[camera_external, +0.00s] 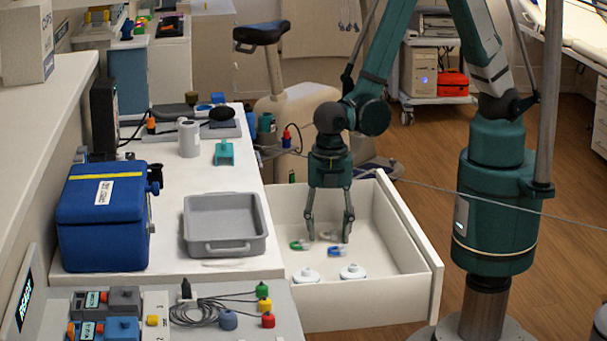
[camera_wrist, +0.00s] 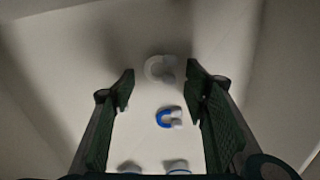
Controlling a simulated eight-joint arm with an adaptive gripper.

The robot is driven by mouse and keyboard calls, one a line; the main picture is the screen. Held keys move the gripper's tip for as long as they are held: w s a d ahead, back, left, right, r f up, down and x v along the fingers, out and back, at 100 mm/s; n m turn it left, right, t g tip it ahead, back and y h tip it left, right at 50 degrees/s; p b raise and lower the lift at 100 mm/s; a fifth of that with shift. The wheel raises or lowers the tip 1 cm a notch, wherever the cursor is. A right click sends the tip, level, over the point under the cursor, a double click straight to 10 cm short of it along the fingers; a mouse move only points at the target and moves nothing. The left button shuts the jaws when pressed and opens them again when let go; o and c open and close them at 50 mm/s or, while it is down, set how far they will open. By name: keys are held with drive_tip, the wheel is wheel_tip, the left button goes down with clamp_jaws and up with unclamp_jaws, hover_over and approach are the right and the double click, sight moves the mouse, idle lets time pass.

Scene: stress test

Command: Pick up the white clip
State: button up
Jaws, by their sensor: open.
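The white clip (camera_wrist: 158,68) is a pale C-shaped piece on the drawer floor, centred ahead between my fingertips in the wrist view. In the external view the white clip (camera_external: 331,236) shows faintly between the fingers. My gripper (camera_external: 328,230) is open and points down into the drawer; it also shows in the wrist view (camera_wrist: 161,76) with nothing between its fingers. A blue clip (camera_external: 338,250) lies close to the white one, and shows in the wrist view (camera_wrist: 168,117). A green clip (camera_external: 299,245) lies by the left finger and is mostly hidden in the wrist view.
The open white drawer (camera_external: 412,245) has walls around the clips. Two white round pieces (camera_external: 306,274) (camera_external: 352,271) lie near its front wall. A grey tray (camera_external: 222,247) and a blue box (camera_external: 103,225) stand on the counter at left. The drawer's right side is clear.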

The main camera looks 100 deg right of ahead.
sight(328, 233)
drive_tip(key=shift+c, duration=0.5)
drive_tip(key=c, duration=0.6)
drive_tip(key=shift+r, duration=0.1)
drive_tip(key=shift+r+p, duration=1.5)
drive_tip(key=shift+r, duration=3.4)
